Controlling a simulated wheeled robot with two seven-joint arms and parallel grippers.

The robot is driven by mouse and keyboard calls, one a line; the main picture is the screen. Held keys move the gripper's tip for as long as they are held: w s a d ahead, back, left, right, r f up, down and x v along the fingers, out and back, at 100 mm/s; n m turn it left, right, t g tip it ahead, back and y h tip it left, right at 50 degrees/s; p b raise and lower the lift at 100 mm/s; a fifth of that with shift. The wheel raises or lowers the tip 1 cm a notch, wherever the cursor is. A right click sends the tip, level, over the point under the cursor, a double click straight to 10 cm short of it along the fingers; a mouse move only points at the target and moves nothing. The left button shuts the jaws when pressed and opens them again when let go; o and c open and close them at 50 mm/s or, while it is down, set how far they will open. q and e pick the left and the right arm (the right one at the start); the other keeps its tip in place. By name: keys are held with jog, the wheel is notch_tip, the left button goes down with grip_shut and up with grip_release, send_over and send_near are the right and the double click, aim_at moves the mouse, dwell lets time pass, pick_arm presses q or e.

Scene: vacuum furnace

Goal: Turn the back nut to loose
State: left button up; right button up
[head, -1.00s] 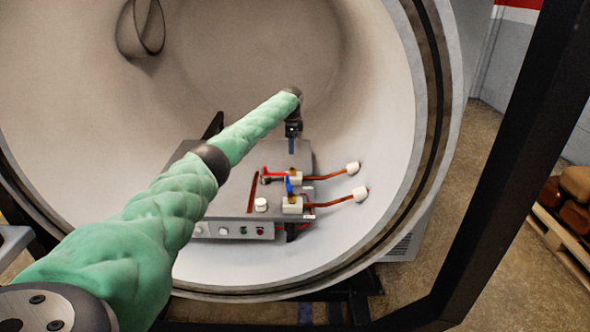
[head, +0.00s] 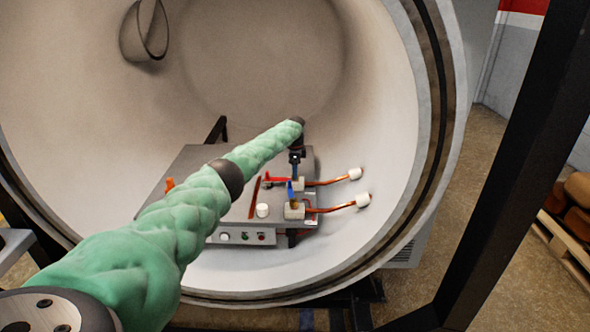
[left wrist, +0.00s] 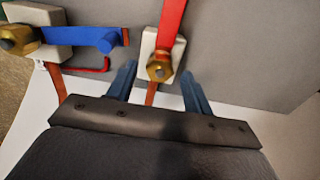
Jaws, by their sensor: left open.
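The back nut (left wrist: 160,69) is brass, on a white block with a red lever (left wrist: 171,25) in the left wrist view. In the head view, the back block (head: 298,185) and red lever (head: 275,180) sit on the grey unit (head: 230,165); the gripper largely hides the nut there. My left gripper (head: 294,172) is open above the back block. In the left wrist view its two blue fingers (left wrist: 159,72) lie on either side of the nut; I cannot tell whether they touch it. My right gripper is not in view.
The front nut (left wrist: 17,40) and blue lever (left wrist: 85,38) are close beside, on another white block (head: 293,210). Copper pipes (head: 330,207) run right to white fittings (head: 362,199). The round chamber wall (head: 385,120) surrounds the unit.

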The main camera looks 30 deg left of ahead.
pick_arm(q)
jog(key=shift+f, duration=0.5)
jog(key=c, duration=1)
